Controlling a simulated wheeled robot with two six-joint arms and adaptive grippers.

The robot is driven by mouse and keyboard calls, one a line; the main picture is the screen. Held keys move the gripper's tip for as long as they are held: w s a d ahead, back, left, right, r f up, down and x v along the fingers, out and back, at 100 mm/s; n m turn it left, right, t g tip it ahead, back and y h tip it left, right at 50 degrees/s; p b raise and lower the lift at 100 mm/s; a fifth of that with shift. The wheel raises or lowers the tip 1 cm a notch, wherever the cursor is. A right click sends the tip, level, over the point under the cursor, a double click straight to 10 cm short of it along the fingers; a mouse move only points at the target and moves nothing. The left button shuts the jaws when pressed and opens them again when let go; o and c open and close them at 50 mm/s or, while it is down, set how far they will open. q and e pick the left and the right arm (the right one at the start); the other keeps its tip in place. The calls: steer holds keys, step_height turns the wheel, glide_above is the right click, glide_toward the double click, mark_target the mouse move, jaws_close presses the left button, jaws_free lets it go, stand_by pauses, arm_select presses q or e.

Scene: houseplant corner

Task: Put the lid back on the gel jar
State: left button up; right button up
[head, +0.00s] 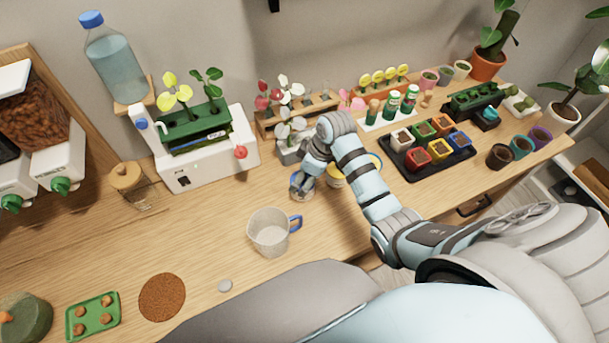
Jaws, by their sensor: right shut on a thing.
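I cannot tell whether the held thing touches the jar's rim. My left gripper is not in view.
A clear mug (268,235) with a blue handle stands just in front of the jar. A white, yellow-banded pot (336,176) stands close on the right, partly behind my arm. A black tray (462,155) of coloured pots is farther right.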

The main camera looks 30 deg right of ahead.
stand_by(0.3)
steer(key=o, duration=1.4)
steer(key=shift+o, duration=0.2)
steer(key=shift+r, duration=3.5)
jaws_close()
steer(key=shift+f, duration=0.15)
